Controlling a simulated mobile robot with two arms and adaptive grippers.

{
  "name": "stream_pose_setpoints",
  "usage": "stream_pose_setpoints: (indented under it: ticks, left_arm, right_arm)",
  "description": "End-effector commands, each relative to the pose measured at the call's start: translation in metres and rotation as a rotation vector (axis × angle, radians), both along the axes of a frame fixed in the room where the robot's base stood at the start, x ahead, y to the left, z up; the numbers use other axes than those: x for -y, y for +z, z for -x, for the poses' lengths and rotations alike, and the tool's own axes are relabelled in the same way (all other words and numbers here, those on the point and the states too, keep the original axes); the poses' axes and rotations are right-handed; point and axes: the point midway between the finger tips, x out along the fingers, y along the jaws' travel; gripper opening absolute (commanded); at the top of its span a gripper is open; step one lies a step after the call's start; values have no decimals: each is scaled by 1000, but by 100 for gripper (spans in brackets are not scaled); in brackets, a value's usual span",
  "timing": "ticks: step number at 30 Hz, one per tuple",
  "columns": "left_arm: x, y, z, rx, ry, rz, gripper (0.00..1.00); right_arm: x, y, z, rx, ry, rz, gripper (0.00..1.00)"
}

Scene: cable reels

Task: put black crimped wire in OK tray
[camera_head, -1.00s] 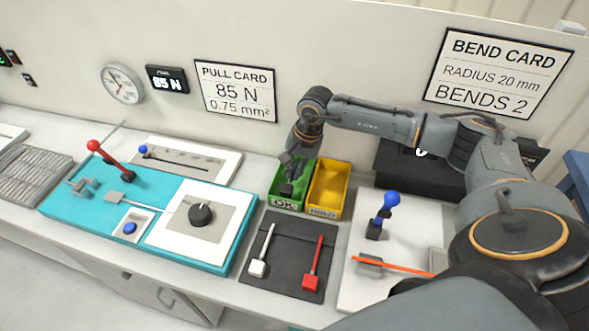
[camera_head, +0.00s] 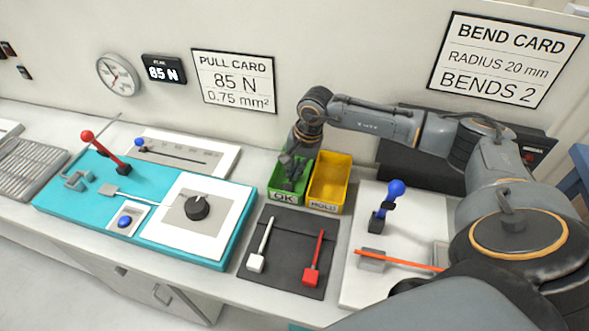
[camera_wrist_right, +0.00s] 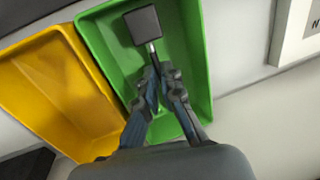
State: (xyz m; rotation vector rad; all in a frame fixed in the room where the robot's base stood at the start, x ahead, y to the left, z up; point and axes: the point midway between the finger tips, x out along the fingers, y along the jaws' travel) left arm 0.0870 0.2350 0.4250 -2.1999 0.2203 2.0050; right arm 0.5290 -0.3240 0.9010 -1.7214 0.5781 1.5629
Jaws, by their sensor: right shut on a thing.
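The green OK tray (camera_head: 277,193) stands on the bench, left of the yellow HOLD tray (camera_head: 343,203). My right gripper (camera_head: 290,178) reaches down over the OK tray. In the right wrist view, my right gripper (camera_wrist_right: 155,75) is shut on the black crimped wire (camera_wrist_right: 143,25), whose dark square block shows beyond the fingertips. The block appears within the outline of the green tray (camera_wrist_right: 195,60); whether it touches the tray floor I cannot tell. In the head view the gripper hides the wire. My left gripper is not in view.
A black mat (camera_head: 285,275) in front of the trays holds a white crimped wire (camera_head: 256,262) and a red one (camera_head: 312,274). A teal fixture (camera_head: 105,208) is at left. A white board with a blue-knobbed lever (camera_head: 395,188) is at right.

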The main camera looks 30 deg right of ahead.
Motion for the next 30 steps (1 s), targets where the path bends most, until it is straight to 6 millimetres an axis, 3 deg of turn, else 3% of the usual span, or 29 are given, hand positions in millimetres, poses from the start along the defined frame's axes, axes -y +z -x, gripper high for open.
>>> stream_pose_setpoints:
  ticks: [1,3,6,17,30]
  left_arm:
    - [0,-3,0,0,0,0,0]
    - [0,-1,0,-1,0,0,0]
    - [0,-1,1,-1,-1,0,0]
    - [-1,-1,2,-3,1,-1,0]
    - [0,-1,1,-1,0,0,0]
  right_arm:
    - [0,-3,0,0,0,0,0]
    - [0,-1,0,1,0,-1,18]
    - [0,-1,0,0,0,0,33]
    - [2,7,1,1,0,1,33]
    - [14,91,14,3,-1,1,33]
